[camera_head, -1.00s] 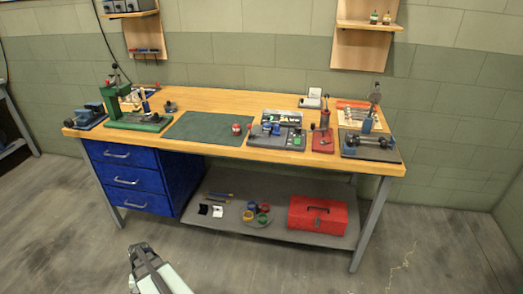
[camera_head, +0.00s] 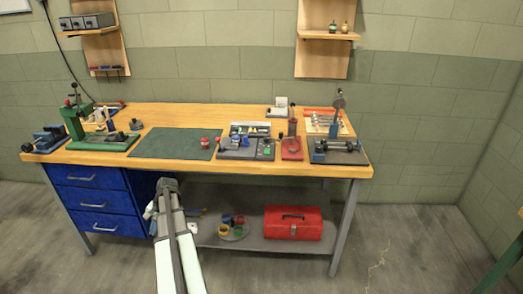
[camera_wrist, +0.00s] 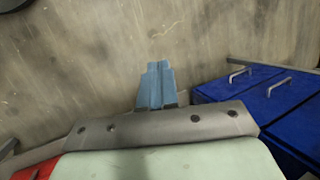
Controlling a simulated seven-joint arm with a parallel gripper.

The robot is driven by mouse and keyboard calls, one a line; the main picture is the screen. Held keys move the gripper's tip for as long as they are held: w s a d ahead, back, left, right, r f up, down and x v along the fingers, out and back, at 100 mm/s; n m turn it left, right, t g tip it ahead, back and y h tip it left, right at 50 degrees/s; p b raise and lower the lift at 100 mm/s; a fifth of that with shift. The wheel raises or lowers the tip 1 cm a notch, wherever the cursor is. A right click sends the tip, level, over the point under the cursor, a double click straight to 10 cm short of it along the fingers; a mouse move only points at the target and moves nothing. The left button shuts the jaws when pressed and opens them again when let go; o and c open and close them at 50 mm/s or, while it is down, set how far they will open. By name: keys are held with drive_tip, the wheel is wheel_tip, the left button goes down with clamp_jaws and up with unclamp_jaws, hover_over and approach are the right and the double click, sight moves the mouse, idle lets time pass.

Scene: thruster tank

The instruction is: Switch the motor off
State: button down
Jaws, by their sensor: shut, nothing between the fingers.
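My gripper (camera_head: 166,184) is in front of the workbench, at the height of its front edge and just right of the blue drawers. In the wrist view its two blue-grey fingers (camera_wrist: 155,87) lie side by side, shut and empty, with bare floor behind them. On the workbench (camera_head: 190,113) a grey unit (camera_head: 238,153) with small coloured parts stands right of the green mat. A dark device on a base (camera_head: 340,146) stands at the right end. I cannot tell which item is the motor or where its switch is. My gripper touches none of them.
The green mat (camera_head: 165,144) is mostly clear, with a small red item (camera_head: 205,142) at its right. A green press (camera_head: 75,122) stands at the left. Blue drawers (camera_head: 90,197) are below. A red toolbox (camera_head: 293,222) sits on the lower shelf (camera_head: 250,239).

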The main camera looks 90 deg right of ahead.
drive_tip(key=s+d+r+m+t+h, duration=0.1)
drive_tip(key=s+d+r+m, duration=0.1)
drive_tip(key=s+d+r, duration=0.7)
wheel_tip(320, 180, up, 22)
drive_tip(key=m+t+h, duration=0.3)
drive_tip(key=m+h, duration=0.3)
drive_tip(key=m, duration=0.4)
hover_over(269, 150)
drive_tip(key=a, duration=0.1)
drive_tip(key=shift+a+r, duration=0.2)
drive_tip(key=shift+f, duration=0.15)
drive_tip(key=shift+d+f, duration=0.2)
drive_tip(key=shift+f, duration=1.2)
drive_tip(key=shift+d+f, duration=0.15)
drive_tip(key=shift+f, duration=1.3)
drive_tip(key=shift+d+f, duration=0.2)
drive_tip(key=shift+f, duration=1.2)
drive_tip(key=shift+f, duration=0.15)
drive_tip(key=shift+f, duration=0.25)
